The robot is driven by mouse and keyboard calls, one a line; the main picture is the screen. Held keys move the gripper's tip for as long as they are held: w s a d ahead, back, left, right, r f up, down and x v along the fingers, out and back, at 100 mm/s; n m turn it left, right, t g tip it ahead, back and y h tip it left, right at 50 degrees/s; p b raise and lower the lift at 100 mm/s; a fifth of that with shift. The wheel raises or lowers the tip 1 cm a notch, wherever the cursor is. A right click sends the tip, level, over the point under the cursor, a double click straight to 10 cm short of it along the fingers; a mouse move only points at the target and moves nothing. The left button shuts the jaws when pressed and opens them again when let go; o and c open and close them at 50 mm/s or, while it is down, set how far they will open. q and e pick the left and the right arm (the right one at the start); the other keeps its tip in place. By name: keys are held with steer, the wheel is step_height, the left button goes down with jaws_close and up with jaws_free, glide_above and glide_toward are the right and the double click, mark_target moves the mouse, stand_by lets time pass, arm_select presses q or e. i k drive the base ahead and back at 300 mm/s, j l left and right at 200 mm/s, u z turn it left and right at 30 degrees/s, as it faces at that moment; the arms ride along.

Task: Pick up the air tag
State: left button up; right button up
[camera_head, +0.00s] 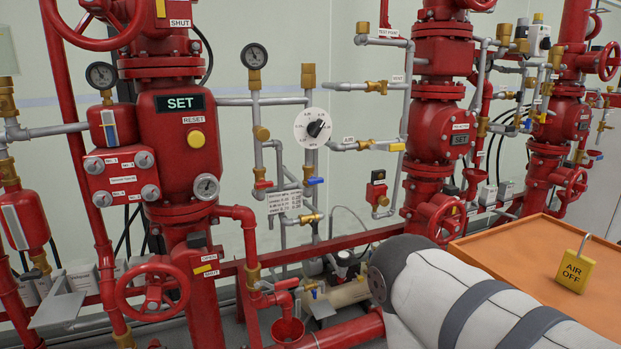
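The air tag (575,271) is a small yellow tag reading "AIR OFF" with a thin grey hook or shackle at its top. It stands upright, slightly tilted, on an orange tabletop or tray (520,243) at the right of the head view. A white and grey arm link, which looks like mine, fills the bottom right and covers the near left part of the orange surface. No gripper fingers show in the head view, so neither gripper is in view, and nothing is seen touching the tag.
Red sprinkler valve columns stand behind, with gauges and grey pipes. A red handwheel (154,289) is at the lower left, and another (446,218) stands just behind the orange surface. A white dial (313,128) is at centre. The orange surface around the tag is clear.

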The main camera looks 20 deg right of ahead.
mark_target(576, 270)
steer(key=z, duration=2.2)
